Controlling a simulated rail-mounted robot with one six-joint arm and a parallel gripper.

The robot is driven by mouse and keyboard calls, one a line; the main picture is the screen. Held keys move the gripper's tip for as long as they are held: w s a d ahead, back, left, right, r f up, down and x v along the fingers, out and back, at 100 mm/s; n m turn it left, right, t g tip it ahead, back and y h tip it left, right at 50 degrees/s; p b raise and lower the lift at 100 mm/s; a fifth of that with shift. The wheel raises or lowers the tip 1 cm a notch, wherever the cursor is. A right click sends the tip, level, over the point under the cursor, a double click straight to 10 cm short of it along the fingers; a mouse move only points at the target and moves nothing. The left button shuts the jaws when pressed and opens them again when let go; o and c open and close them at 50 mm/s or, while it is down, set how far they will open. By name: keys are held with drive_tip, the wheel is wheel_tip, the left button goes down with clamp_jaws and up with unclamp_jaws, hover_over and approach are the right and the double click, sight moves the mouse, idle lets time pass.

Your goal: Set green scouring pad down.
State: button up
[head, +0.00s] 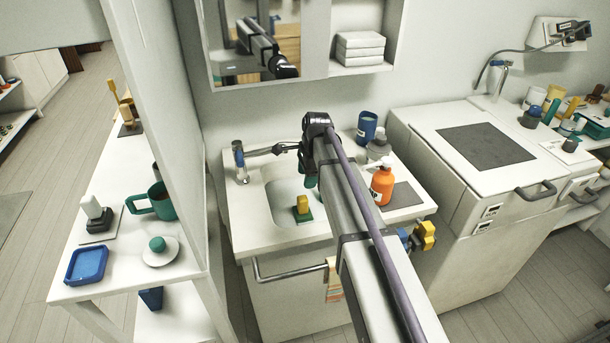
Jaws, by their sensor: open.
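A flat green pad (302,217) with a yellow block standing on it lies at the front of the white sink basin (283,190); it looks like the green scouring pad. My gripper (308,172) is above the basin, behind the pad in the picture, and is apart from it. It is open, though its fingers are small, dark and partly hidden by my arm. A dark green patch shows at the gripper, and I cannot tell what it belongs to.
A faucet (240,160) stands at the sink's left. An orange bottle (382,186), a grey bottle (378,147) and a blue cup (367,127) stand to the right. A mirror cabinet (265,45) hangs above. A partition (170,120) rises at left.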

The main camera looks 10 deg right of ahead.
drive_tip(key=shift+s, duration=0.3)
drive_tip(key=s+n, duration=0.3)
drive_tip(key=s, duration=0.2)
drive_tip(key=s+a+n, duration=0.1)
drive_tip(key=s+n, duration=0.2)
drive_tip(key=s, duration=0.2)
drive_tip(key=s+n+h, duration=0.1)
drive_tip(key=s+n, duration=0.2)
drive_tip(key=s, duration=0.2)
drive_tip(key=shift+a+f, duration=0.15)
drive_tip(key=shift+a, duration=0.05)
drive_tip(key=s+n, duration=0.8)
drive_tip(key=s, duration=0.1)
drive_tip(key=shift+s+n+h, duration=0.3)
drive_tip(key=shift+s+h, duration=0.1)
drive_tip(key=shift+a, duration=0.1)
wheel_tip(320, 180, up, 4)
drive_tip(key=p, duration=0.4)
